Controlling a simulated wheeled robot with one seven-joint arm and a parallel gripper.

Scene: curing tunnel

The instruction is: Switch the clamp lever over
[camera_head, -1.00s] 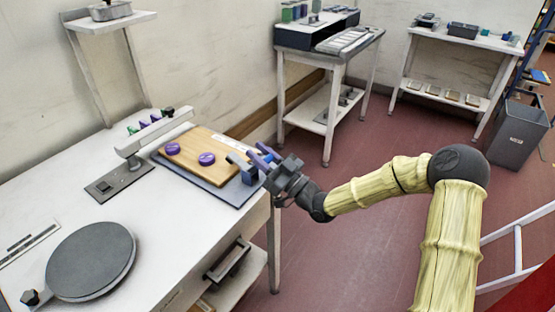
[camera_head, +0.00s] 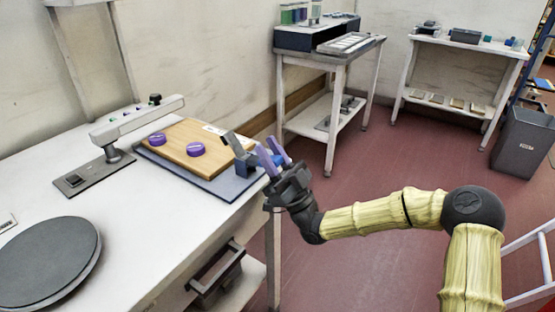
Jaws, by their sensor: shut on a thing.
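The clamp (camera_head: 246,165) is a small blue-grey block at the right edge of the dark blue plate. Its grey lever (camera_head: 232,144) stands up at a tilt, leaning to the left at its top. My gripper (camera_head: 271,152) is at the clamp's right side, with blue and purple fingers pointing up and left from a dark wrist. It is shut on the lever's part at the clamp, but the fingers overlap it and the exact contact is hard to make out.
The floor right of the white table (camera_head: 150,225) is open.

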